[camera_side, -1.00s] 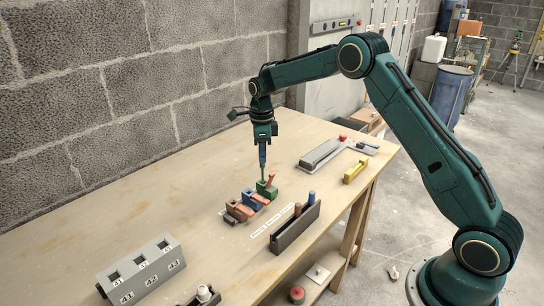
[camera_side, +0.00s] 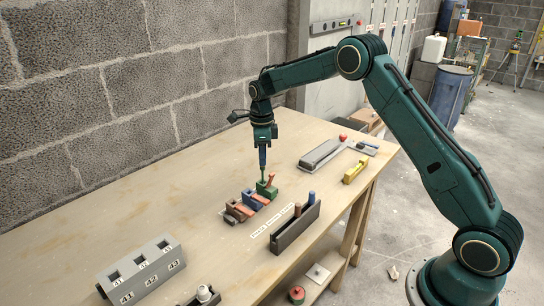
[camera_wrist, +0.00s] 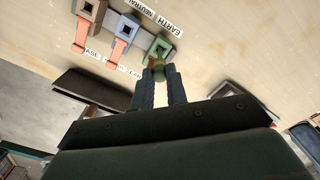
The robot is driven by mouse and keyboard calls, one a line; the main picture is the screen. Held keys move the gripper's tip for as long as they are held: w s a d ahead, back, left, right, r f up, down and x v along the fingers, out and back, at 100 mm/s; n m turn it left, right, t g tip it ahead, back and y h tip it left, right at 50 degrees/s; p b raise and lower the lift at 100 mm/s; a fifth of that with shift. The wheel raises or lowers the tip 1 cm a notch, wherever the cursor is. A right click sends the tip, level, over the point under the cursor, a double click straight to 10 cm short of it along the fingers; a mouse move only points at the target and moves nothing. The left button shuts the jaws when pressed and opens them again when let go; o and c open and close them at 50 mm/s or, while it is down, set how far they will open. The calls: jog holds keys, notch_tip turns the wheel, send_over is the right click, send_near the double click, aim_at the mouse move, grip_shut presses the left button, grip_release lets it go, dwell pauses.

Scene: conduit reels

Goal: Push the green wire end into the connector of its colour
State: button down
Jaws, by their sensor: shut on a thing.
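My gripper (camera_side: 263,168) is shut on the green wire end (camera_side: 263,175) and points straight down. The wire end stands upright over the green connector (camera_side: 267,190), its lower tip at the connector's top; I cannot tell whether it is inside the opening. In the wrist view my gripper (camera_wrist: 160,79) has the green wire end (camera_wrist: 158,68) between its fingertips, in front of the green connector (camera_wrist: 161,46). The green connector's orange lever (camera_side: 271,179) stands up. The blue connector (camera_side: 249,197) and brown connector (camera_side: 236,211) sit beside it, with their orange levers lying down.
A dark rack (camera_side: 293,234) holds a brown and a blue piece nearby. A grey block with numbered holes (camera_side: 143,270) stands front left. A grey tray (camera_side: 320,153) and a yellow piece (camera_side: 354,172) lie to the right.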

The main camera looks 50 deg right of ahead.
jog(key=shift+f, duration=0.85)
dwell(0.6)
jog(key=c, duration=1.1)
grip_release()
jog(key=shift+r, duration=0.25)
jog(key=shift+r, duration=3.35)
jog(key=shift+r, duration=0.1)
